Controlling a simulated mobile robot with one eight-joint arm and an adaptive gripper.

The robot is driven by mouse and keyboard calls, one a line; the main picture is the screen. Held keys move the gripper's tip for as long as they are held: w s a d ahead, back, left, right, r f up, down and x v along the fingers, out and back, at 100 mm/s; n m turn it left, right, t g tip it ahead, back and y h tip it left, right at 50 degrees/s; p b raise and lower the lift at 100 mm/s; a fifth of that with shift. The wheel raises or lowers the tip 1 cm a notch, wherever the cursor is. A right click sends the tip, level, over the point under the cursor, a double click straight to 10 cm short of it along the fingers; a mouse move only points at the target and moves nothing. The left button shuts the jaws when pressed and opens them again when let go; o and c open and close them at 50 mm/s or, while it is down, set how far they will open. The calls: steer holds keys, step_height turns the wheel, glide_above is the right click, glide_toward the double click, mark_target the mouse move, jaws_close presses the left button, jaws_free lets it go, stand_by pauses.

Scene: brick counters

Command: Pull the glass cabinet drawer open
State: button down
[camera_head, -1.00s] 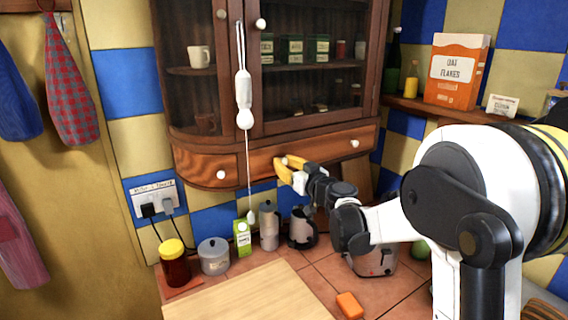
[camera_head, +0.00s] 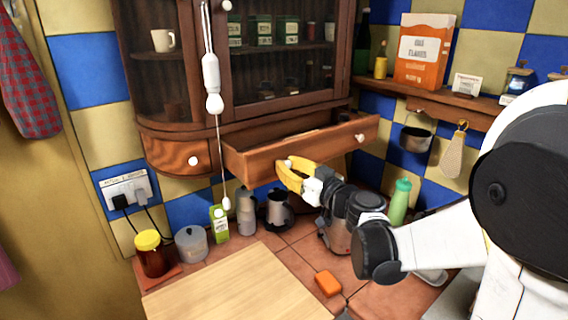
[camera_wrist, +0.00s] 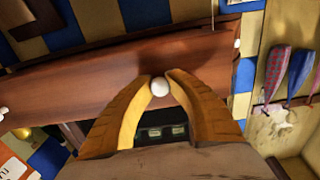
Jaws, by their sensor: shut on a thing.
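The glass cabinet (camera_head: 240,60) hangs on the tiled wall. Its wide wooden drawer (camera_head: 322,146) stands partly pulled out below the glass doors, with a dark gap showing along its top. The drawer has two white round knobs, and the right knob (camera_head: 359,138) is free. My gripper (camera_head: 284,166) is at the left knob. In the wrist view, my yellow fingers close around the left knob (camera_wrist: 159,86), which shows between their tips. The drawer front (camera_wrist: 95,88) fills much of the wrist view.
A white pull cord (camera_head: 212,85) hangs in front of the cabinet. Below are a green carton (camera_head: 219,224), a grey canister (camera_head: 191,244), a jar (camera_head: 152,254), a wooden board (camera_head: 235,285) and an orange block (camera_head: 327,283). A shelf with a cereal box (camera_head: 425,50) is at right.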

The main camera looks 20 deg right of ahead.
steer(key=c, duration=1.3)
jaws_free()
steer(key=shift+w, duration=0.1)
steer(key=shift+o, duration=0.2)
steer(key=v, duration=1.2)
